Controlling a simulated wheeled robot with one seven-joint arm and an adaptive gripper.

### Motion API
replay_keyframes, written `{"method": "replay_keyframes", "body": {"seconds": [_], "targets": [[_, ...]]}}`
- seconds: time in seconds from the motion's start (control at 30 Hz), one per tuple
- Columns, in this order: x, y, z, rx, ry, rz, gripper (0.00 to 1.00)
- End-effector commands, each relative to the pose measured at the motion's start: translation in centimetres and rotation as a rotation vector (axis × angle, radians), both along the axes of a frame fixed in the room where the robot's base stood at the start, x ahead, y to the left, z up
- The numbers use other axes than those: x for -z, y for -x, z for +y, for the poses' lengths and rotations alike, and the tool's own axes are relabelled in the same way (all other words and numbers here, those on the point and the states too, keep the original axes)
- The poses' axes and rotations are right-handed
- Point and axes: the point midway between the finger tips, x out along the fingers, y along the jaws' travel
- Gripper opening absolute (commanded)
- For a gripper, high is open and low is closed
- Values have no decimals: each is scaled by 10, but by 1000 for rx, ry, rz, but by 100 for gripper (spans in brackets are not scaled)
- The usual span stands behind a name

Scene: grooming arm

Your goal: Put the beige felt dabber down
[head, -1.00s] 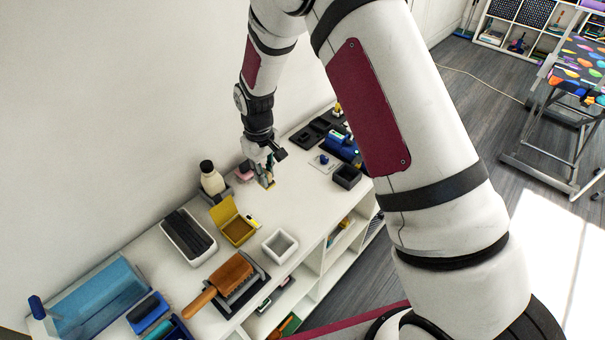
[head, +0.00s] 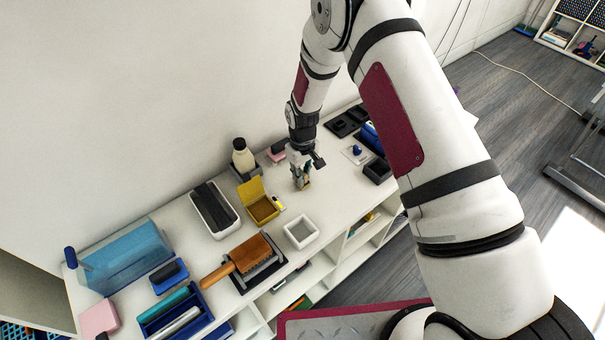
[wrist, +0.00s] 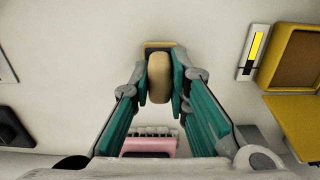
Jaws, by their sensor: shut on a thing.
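The beige felt dabber (wrist: 159,78) is between the teal-lined fingers of my gripper (wrist: 161,80) in the wrist view. My gripper is shut on it. A yellow-brown edge (wrist: 158,45) shows just beyond the dabber; I cannot tell whether it is part of it. In the head view my gripper (head: 303,184) is low over the white table top (head: 335,197), on a bare stretch right of the open yellow box (head: 262,208). I cannot tell whether the dabber touches the table.
A cream bottle (head: 243,158) and a pink item (head: 277,153) stand along the wall side. A small white tray (head: 300,232) is near the front edge. A dark box (head: 377,171) and a blue-knobbed plate (head: 355,152) lie to the right. Bare table surrounds my gripper.

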Motion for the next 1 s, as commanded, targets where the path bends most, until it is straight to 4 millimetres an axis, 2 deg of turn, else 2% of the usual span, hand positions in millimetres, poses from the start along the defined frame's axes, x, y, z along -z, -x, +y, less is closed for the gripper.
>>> {"method": "replay_keyframes", "body": {"seconds": [0.37, 0.4, 0.47, 0.83, 1.0], "targets": [[4, -1, 0, 0, 0, -1, 0], [4, -1, 0, 0, 0, -1, 23], [3, -1, 0, 0, 0, -1, 36], [2, 0, 0, 0, 0, 0, 36], [-16, -2, 0, 0, -1, -4, 36]]}}
